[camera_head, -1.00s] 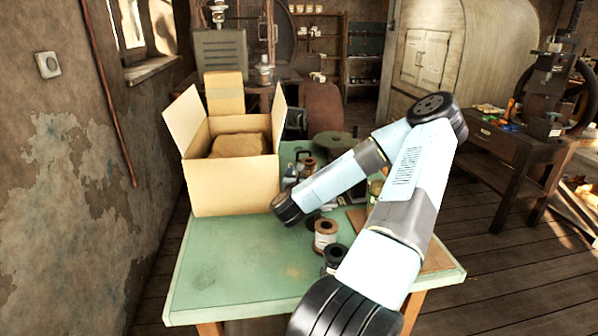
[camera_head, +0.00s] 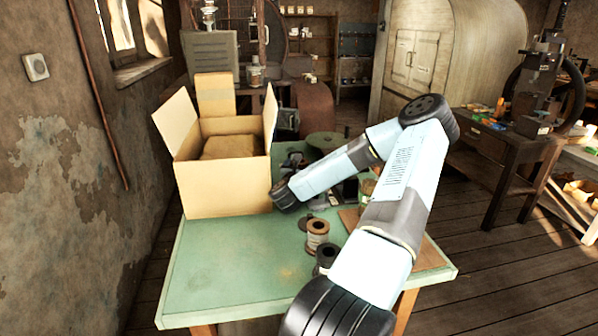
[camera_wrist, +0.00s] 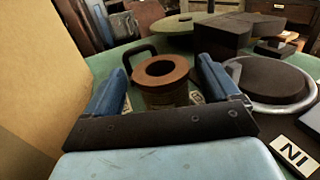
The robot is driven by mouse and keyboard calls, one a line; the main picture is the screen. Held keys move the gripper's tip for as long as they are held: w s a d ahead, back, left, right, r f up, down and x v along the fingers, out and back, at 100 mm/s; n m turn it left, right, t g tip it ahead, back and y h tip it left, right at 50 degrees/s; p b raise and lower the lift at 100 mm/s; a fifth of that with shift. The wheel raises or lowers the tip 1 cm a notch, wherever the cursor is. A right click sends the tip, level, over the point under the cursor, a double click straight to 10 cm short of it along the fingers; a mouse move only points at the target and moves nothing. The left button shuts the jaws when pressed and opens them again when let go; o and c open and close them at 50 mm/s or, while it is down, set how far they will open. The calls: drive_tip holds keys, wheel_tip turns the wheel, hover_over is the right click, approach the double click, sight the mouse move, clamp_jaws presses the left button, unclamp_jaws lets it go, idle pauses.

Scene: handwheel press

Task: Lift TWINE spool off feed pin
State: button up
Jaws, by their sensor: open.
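A brown spool (camera_wrist: 160,80) with a round centre hole stands upright on the green bench in the wrist view. Its label is mostly hidden, so I cannot read whether it says TWINE. My gripper (camera_wrist: 163,65) is open, with its two blue fingers on either side of the spool; I cannot tell if they touch it. The feed pin cannot be made out. In the head view my arm hides the gripper fingers and this spool. Another brown-rimmed spool (camera_head: 317,231) and a dark spool (camera_head: 326,257) stand on the bench's near part.
An open cardboard box (camera_head: 222,188) stands left of my wrist; its wall (camera_wrist: 40,80) is close in the wrist view. A dark round piece in a pale ring (camera_wrist: 270,82) and an "NI" tag (camera_wrist: 296,154) lie right. The bench's front left (camera_head: 225,265) is clear.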

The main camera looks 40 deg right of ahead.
drive_tip(key=shift+c, duration=0.2)
drive_tip(key=c, duration=1.1)
drive_tip(key=shift+c, duration=0.2)
